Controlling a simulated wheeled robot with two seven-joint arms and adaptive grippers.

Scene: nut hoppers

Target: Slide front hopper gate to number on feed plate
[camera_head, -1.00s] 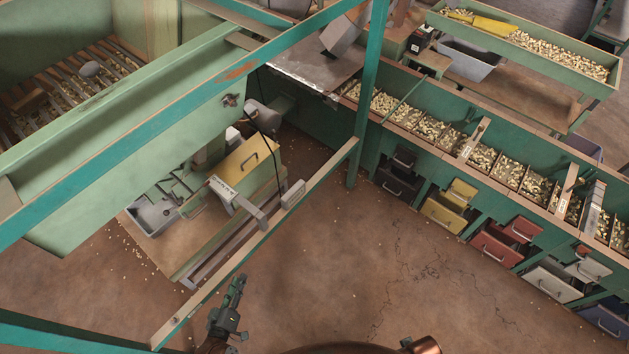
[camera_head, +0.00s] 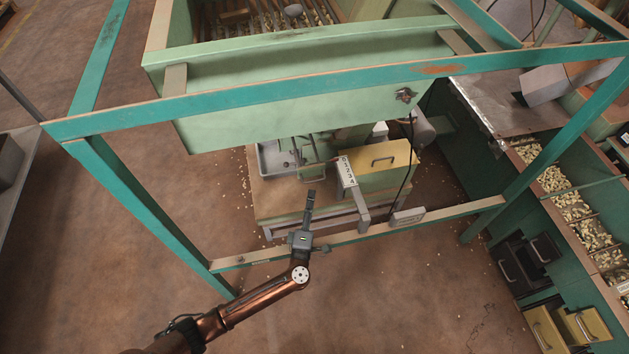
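The large pale green hopper (camera_head: 290,75) fills the upper middle of the head view, with a slatted grate on top. Below it a narrow pale plate (camera_head: 347,172) carries a row of dark marks, too small to read. A grey bar (camera_head: 360,208) runs down from it to the frame's lower rail. I cannot tell which part is the gate. A yellow box with a handle (camera_head: 382,161) sits right of the marked plate. My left gripper (camera_head: 311,194) points up the picture, left of the marked plate, with nothing visibly held. Its fingers are edge-on, so their opening is unclear. My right gripper is out of view.
The teal frame's lower rail (camera_head: 345,239) crosses behind my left gripper, with a small grey plate (camera_head: 408,217) on it. A teal post (camera_head: 150,215) stands left. A grey tray (camera_head: 275,159) lies under the hopper. Nut bins (camera_head: 575,215) line the right.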

